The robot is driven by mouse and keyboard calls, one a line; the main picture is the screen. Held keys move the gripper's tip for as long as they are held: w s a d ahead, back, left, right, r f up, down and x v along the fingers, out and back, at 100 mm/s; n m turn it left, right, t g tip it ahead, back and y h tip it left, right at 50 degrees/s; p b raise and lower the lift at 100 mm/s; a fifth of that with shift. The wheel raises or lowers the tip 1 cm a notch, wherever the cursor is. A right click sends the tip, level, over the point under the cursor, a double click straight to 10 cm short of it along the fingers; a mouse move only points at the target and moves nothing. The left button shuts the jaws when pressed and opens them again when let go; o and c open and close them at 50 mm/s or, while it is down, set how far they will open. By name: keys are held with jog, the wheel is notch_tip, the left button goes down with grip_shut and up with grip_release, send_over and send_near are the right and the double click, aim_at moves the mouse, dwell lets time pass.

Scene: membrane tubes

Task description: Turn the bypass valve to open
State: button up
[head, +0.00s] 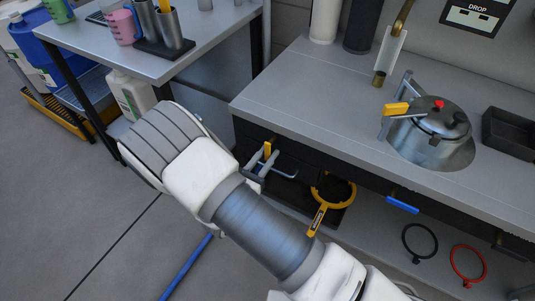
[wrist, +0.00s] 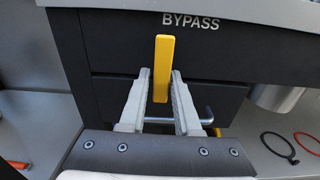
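The bypass valve's yellow handle (wrist: 163,68) stands upright in the wrist view, just below the white BYPASS label (wrist: 191,22) on the dark bench front. In the head view the handle (head: 268,148) shows as a small yellow piece at my fingertips. My gripper (wrist: 161,76) is open, one grey finger on each side of the handle's lower part. A narrow gap shows on the left; whether the right finger touches the handle I cannot tell. In the head view my gripper (head: 264,160) is partly hidden by my wrist. The valve body behind the handle is hidden.
A yellow ring tool (head: 334,192), black ring (head: 419,240) and red ring (head: 467,263) are lower down.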

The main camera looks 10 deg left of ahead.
jog(key=shift+s, duration=0.1)
jog(key=p+v, duration=0.2)
jog(key=v, duration=1.5)
jog(key=shift+p, duration=0.4)
jog(key=shift+a, duration=0.1)
